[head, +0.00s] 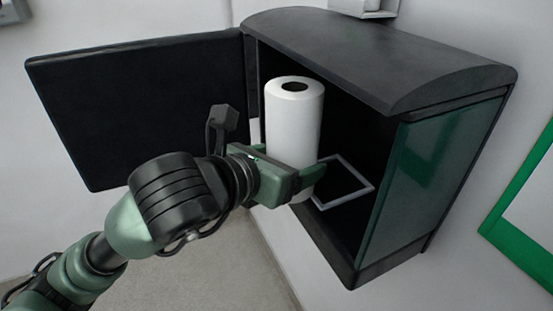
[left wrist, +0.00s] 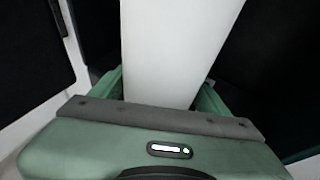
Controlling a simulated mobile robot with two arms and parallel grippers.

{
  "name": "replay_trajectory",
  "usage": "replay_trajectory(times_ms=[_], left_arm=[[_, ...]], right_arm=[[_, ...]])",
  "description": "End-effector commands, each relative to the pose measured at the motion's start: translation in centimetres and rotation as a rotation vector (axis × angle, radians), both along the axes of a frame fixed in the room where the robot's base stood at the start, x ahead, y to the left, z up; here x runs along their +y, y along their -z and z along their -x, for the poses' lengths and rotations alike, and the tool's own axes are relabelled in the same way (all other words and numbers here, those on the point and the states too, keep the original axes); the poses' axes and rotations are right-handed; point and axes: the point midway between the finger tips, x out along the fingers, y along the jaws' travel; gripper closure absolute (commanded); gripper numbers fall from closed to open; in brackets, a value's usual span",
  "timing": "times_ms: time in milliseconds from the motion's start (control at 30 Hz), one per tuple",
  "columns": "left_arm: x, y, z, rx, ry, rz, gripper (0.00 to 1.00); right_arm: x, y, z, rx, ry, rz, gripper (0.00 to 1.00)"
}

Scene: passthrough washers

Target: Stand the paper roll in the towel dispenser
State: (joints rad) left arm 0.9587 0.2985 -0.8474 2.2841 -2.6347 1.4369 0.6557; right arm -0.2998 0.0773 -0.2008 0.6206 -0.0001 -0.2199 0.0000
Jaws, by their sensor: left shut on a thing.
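The white paper roll (head: 294,120) is upright at the mouth of the dark towel dispenser (head: 385,55), with its dark core hole facing up. My left gripper (head: 308,180) is shut around the lower part of the roll. In the left wrist view the roll (left wrist: 175,50) stands between the two green fingers of the gripper (left wrist: 160,90). A light square outline (head: 345,183) lies on the dispenser floor, just right of the roll. The roll's bottom is partly hidden by the gripper, so I cannot tell whether it touches the floor. My right gripper is not in view.
The dispenser's dark door (head: 140,110) hangs open to the left. Its greenish side panel (head: 430,170) closes the right side. Free room shows inside, right of the roll. A green-framed board (head: 525,190) is on the wall at the far right.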

Motion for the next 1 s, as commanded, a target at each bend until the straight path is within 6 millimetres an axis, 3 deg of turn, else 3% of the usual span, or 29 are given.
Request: replay_trajectory(times_ms=[1000], left_arm=[[-8.6,0.1,-3.1,-0.001,0.001,0.002,0.83]], right_arm=[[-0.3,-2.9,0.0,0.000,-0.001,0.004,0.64]])
